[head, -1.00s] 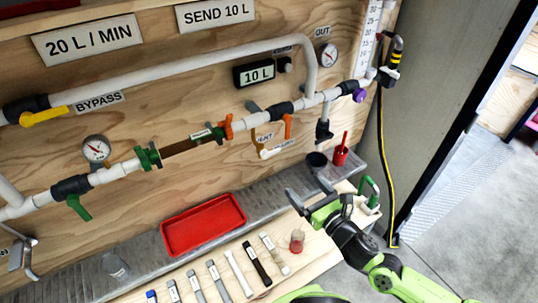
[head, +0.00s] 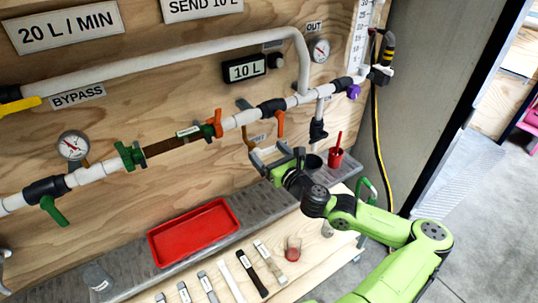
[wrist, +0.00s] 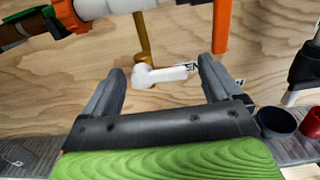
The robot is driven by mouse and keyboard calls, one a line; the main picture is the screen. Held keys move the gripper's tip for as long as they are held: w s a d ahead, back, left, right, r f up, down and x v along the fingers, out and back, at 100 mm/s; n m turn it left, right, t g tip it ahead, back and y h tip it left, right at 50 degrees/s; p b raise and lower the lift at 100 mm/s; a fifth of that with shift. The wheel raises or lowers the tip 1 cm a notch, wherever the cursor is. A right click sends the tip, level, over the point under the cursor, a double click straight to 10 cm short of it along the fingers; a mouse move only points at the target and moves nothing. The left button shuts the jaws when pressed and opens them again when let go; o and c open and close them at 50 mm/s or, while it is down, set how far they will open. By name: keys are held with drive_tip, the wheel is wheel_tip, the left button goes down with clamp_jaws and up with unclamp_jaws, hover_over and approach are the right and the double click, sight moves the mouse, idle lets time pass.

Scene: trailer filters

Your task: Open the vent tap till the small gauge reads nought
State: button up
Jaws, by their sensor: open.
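The vent tap (wrist: 160,74) has a white body and white lever on a brass pipe (wrist: 142,38). The lever points right, roughly level.
An orange lever (wrist: 221,25) hangs right of the tap, beneath the white pipe (head: 242,118). A red tray (head: 194,232) and several tools lie below.

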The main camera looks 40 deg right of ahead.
sight(261, 153)
drive_tip(key=c, duration=1.1)
drive_tip(key=shift+o, duration=0.2)
drive_tip(key=shift+n, duration=0.3)
drive_tip(key=n, duration=0.2)
drive_tip(key=n+b, duration=0.1)
drive_tip(key=n, duration=0.1)
drive_tip(key=a+r+n, duration=0.1)
drive_tip(key=n, duration=0.2)
drive_tip(key=shift+b, duration=0.3)
drive_tip(key=n+b, duration=0.1)
drive_tip(key=n, duration=0.1)
drive_tip(key=a+n+b, duration=0.1)
drive_tip(key=n, duration=0.1)
drive_tip(key=shift+w+r+n, duration=0.1)
drive_tip(key=shift+r+n, duration=0.05)
drive_tip(key=shift+n, duration=0.15)
drive_tip(key=shift+a+r+n+b, duration=0.1)
drive_tip(key=shift+a+n+b, duration=0.05)
drive_tip(key=shift+n+b, duration=0.65)
drive_tip(key=shift+a+r+n+b, duration=0.15)
drive_tip(key=shift+n+b, duration=0.35)
drive_tip(key=shift+n, duration=0.5)
drive_tip(key=shift+f, duration=0.1)
